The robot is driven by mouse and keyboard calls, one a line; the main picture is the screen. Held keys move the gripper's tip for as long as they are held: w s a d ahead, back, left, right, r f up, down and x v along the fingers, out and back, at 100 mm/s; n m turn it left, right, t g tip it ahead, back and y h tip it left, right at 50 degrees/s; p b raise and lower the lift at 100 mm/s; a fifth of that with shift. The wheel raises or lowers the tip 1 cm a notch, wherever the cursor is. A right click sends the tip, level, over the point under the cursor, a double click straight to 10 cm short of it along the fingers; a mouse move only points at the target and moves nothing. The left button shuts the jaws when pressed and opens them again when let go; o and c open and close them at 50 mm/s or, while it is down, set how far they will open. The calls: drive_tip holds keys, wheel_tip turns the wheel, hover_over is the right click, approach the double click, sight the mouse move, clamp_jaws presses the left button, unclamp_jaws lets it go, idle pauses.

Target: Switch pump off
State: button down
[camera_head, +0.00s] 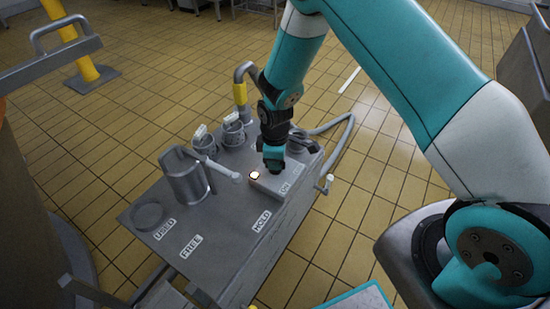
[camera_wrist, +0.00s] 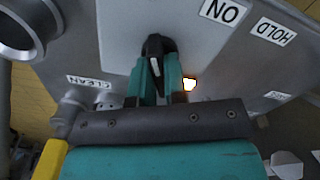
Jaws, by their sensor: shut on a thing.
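The pump's control box (camera_head: 268,188) is a raised light grey block on the grey cart top, with an ON label (camera_head: 285,188) on it. In the wrist view the ON label (camera_wrist: 222,10) shows at the top. My gripper (camera_head: 273,160) reaches down onto the box from above. In the wrist view my gripper (camera_wrist: 154,78) has its teal fingers shut on a black switch lever (camera_wrist: 155,45). A small lamp (camera_head: 254,175) beside the box glows; its glow also shows in the wrist view (camera_wrist: 189,84). The lever's foot is partly hidden by the fingers.
The cart top (camera_head: 215,240) carries a grey jug (camera_head: 186,178), small mugs with white-tipped items (camera_head: 233,130), and labels USED, FREE and HOLD. A grey hose (camera_head: 340,140) loops at the right. A yellow post (camera_head: 80,50) stands back left. Tiled floor is open behind.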

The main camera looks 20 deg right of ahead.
drive_tip(key=shift+n, duration=0.4)
drive_tip(key=c, duration=1.2)
unclamp_jaws()
drive_tip(key=shift+o, duration=0.2)
wheel_tip(320, 180, up, 18)
drive_tip(key=p, duration=0.3)
drive_tip(key=shift+f, duration=0.25)
